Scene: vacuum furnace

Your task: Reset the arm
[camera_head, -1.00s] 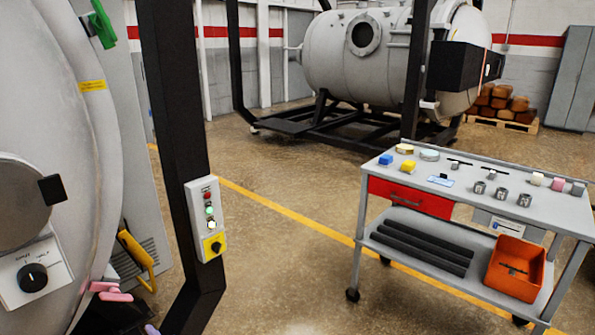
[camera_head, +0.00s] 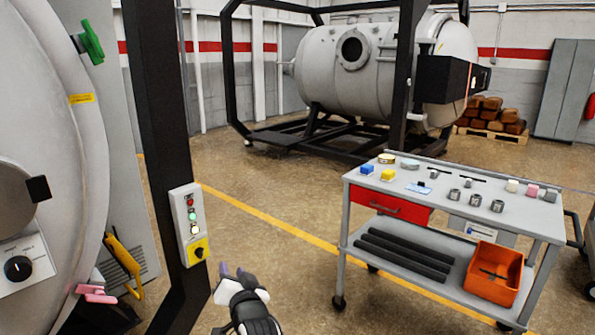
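My gripper (camera_head: 233,271) shows at the bottom of the head view, left of centre, at the end of my white and black arm. Its tips look purple-grey and point up and away from me. It is small and partly hidden by the wrist, so I cannot tell whether it is open or shut. I see no object in it. It appears below and right of the control box (camera_head: 191,225) on the black post, and left of the cart (camera_head: 345,235).
The cart has small parts on top, a red drawer (camera_head: 390,205) and an orange bin (camera_head: 495,272) below. A large grey vessel (camera_head: 325,75) is behind. Floor between post and cart is clear.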

